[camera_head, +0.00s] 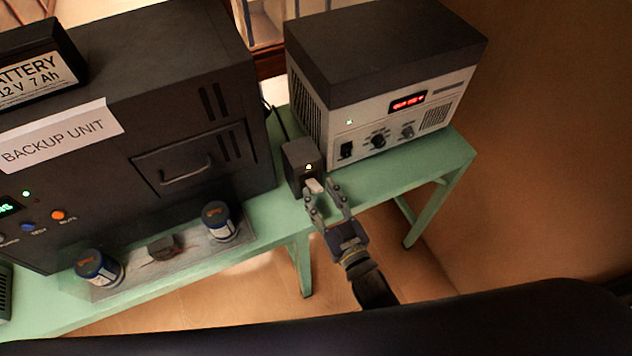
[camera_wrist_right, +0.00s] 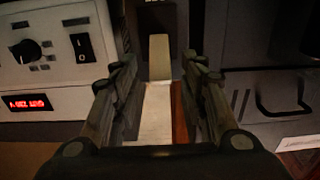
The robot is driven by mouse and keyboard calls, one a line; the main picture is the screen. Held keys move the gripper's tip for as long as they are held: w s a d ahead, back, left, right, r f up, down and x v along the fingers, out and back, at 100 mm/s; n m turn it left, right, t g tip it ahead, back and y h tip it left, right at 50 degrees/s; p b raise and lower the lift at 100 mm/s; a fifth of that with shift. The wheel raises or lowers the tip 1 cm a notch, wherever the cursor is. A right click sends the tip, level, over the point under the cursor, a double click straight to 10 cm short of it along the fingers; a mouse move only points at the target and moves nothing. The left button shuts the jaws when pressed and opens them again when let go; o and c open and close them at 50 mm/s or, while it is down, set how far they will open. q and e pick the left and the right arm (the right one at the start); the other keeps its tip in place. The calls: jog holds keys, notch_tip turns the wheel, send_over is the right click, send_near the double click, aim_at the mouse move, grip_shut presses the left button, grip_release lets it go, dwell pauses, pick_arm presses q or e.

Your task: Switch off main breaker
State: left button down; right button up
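A small dark box (camera_head: 301,166), which looks like the main breaker, stands on the green bench between two larger units. The lever also shows in the right wrist view (camera_wrist_right: 160,55), in front of the dark box (camera_wrist_right: 157,16). My right gripper (camera_head: 322,191) is open, its fingertips to either side of the lever with gaps visible in the wrist view. Whether the lever lies fully between the fingertips or just beyond them, I cannot tell. My left gripper is not in view.
A grey power supply (camera_head: 370,117) with a red display stands right of the box. A large dark backup unit (camera_head: 150,100) stands left. Two blue-and-white cans (camera_head: 220,222) sit along the green bench's (camera_head: 268,219) front. Open floor lies before the bench.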

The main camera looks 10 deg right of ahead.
aim_at(310, 181)
jog(key=shift+x, duration=1.2)
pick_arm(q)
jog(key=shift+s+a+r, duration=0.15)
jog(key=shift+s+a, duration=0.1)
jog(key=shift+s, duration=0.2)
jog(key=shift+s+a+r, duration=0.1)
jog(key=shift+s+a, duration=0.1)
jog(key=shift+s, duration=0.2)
pick_arm(e)
jog(key=shift+w+a, duration=0.2)
jog(key=shift+w, duration=0.2)
grip_shut()
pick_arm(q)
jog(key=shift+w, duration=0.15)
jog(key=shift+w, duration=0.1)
